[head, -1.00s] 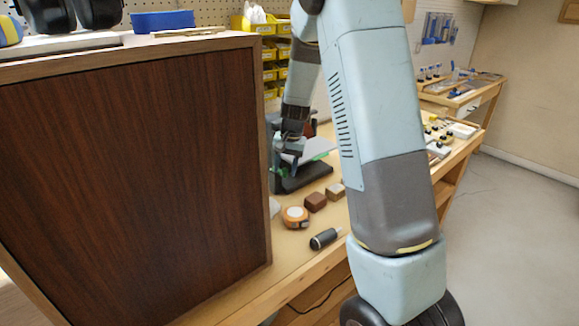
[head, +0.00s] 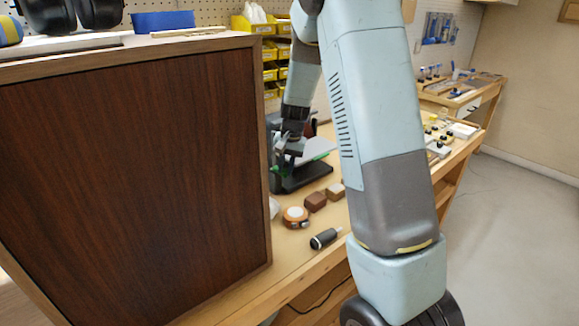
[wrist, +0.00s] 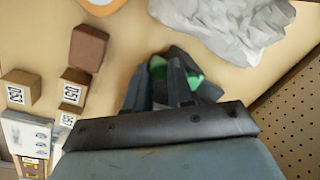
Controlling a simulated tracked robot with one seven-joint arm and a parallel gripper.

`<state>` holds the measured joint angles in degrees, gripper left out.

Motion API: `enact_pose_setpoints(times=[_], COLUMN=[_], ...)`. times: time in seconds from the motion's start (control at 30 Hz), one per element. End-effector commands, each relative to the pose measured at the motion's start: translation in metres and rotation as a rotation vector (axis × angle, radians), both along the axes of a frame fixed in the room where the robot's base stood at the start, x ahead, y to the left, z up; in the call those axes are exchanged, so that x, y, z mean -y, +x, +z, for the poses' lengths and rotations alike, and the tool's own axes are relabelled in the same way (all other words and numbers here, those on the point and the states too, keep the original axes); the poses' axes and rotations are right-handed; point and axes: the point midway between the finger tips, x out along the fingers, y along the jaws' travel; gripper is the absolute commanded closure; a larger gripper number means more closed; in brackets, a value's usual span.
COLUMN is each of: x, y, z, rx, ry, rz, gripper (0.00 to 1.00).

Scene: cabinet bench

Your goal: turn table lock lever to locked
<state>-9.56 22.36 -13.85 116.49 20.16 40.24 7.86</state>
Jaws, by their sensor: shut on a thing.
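My gripper (head: 282,158) is at the machine with a black base (head: 303,178) on the bench, just past the right edge of the brown cabinet. In the wrist view my gripper's fingers (wrist: 166,76) are closed around a dark part with green on it, which appears to be the table lock lever (wrist: 158,68). A bit of green also shows by the fingers in the head view. The lever is mostly hidden by my fingers and wrist, and its exact angle cannot be told.
The large brown cabinet (head: 135,180) blocks the left. Crumpled grey material (wrist: 225,25) lies near the gripper.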

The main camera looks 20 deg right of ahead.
Motion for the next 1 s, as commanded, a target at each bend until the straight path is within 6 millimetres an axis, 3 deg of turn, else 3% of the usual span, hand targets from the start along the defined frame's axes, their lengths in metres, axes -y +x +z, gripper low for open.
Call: enact_pose_setpoints(times=[0.47, 0.5, 0.7, 0.77, 1.0], x=[0.0046, 0.0047, 0.0049, 0.0049, 0.0053], y=[0.0034, 0.0034, 0.0029, 0.0027, 0.0025], z=[0.001, 0.0011, 0.0007, 0.0006, 0.001], rx=[0.004, 0.004, 0.003, 0.002, 0.002], ry=[0.0, 0.0, 0.0, 0.0, 0.0], rz=[0.081, 0.081, 0.081, 0.081, 0.081], gripper=[1.0, 0.77, 0.57, 0.52, 0.52])
